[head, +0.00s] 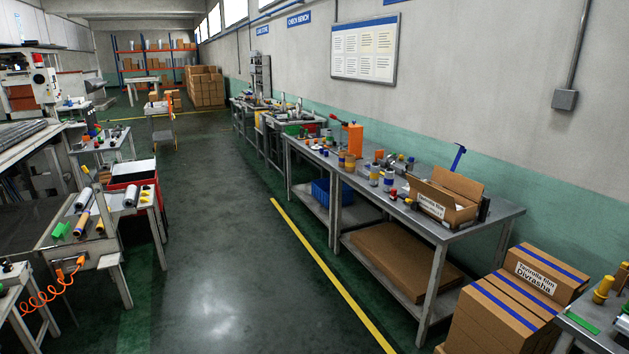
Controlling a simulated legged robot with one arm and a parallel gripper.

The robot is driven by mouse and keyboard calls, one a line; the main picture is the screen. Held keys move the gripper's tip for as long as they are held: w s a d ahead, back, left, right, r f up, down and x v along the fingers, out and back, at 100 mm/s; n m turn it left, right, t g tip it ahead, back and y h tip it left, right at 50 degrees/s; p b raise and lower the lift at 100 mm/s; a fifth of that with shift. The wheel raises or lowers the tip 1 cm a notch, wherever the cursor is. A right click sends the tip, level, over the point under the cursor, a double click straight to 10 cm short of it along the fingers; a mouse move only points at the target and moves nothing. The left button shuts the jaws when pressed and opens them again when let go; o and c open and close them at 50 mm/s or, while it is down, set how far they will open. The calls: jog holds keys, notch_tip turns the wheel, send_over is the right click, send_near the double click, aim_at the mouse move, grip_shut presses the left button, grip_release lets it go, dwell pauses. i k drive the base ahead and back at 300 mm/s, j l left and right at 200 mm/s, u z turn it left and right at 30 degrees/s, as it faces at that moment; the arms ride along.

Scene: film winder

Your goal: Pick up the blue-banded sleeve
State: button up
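Several small upright cylinders stand on the long grey workbench (478,222) at the right. One is pale with a blue band (374,175), and beside it is a similar cylinder with blue and yellow on it (388,181). Orange-brown cylinders (350,162) stand just to their left. On the left table lie rolls, one grey with some blue (83,199). At this distance I cannot tell for certain which item is the blue-banded sleeve. My gripper is not in view.
An open cardboard box (460,212) stands at the bench's near end, right of the cylinders. Closed boxes with blue stripes (497,318) are stacked at the lower right. The floor aisle (215,235) between the left tables and the bench is clear, with a yellow line (325,268) along the bench.

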aim_at(344, 159)
jog(key=i, duration=2.55)
jog(key=i+l+u, duration=0.1)
jog(key=i, duration=1.2)
jog(key=i+l, duration=0.1)
jog(key=i, duration=1.2)
